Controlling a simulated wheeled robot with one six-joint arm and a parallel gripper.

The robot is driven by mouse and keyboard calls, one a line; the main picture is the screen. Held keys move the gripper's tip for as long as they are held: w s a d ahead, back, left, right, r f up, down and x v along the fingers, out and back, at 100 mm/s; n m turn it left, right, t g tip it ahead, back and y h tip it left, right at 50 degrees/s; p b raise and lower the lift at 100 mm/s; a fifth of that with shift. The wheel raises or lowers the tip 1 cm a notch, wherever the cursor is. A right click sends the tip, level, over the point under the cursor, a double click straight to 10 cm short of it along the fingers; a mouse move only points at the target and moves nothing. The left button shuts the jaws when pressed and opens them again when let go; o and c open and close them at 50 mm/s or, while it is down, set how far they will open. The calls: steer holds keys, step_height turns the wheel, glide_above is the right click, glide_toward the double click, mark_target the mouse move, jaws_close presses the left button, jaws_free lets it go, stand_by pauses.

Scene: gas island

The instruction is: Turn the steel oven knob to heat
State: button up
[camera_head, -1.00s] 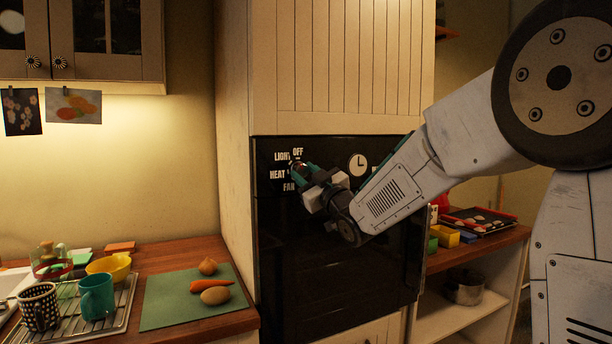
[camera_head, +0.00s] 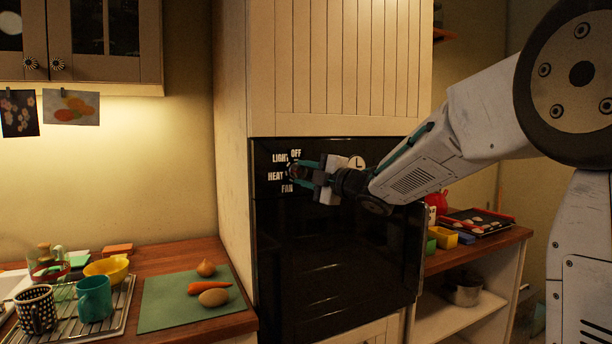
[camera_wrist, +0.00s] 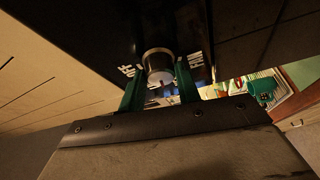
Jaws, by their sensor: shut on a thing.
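The steel oven knob (camera_wrist: 157,62) is on the black oven panel (camera_head: 330,153). My gripper (camera_head: 298,170) is at the knob, and in the wrist view its two green fingers (camera_wrist: 159,80) stand on either side of it, shut on it. White labels OFF, LIGHT, HEAT (camera_head: 276,176) and FAN surround the knob in the head view. OFF (camera_wrist: 127,71) and FAN (camera_wrist: 196,65) also show in the wrist view. My fingers cover much of the knob in the head view, and I cannot tell which label it points to.
A clock dial (camera_head: 357,162) is right of the knob, partly behind my arm. The left counter holds a green cutting board (camera_head: 165,310) with vegetables, a yellow bowl (camera_head: 105,268) and mugs. A shelf with a baking tray (camera_head: 480,222) stands right of the oven.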

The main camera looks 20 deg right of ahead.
steer(key=shift+n+g+h, duration=0.4)
steer(key=shift+n+g, duration=0.2)
steer(key=shift+n, duration=1.3)
steer(key=o, duration=1)
steer(key=shift+r, duration=0.1)
steer(key=v, duration=0.7)
steer(key=shift+s+d, duration=0.2)
steer(key=shift+s, duration=0.15)
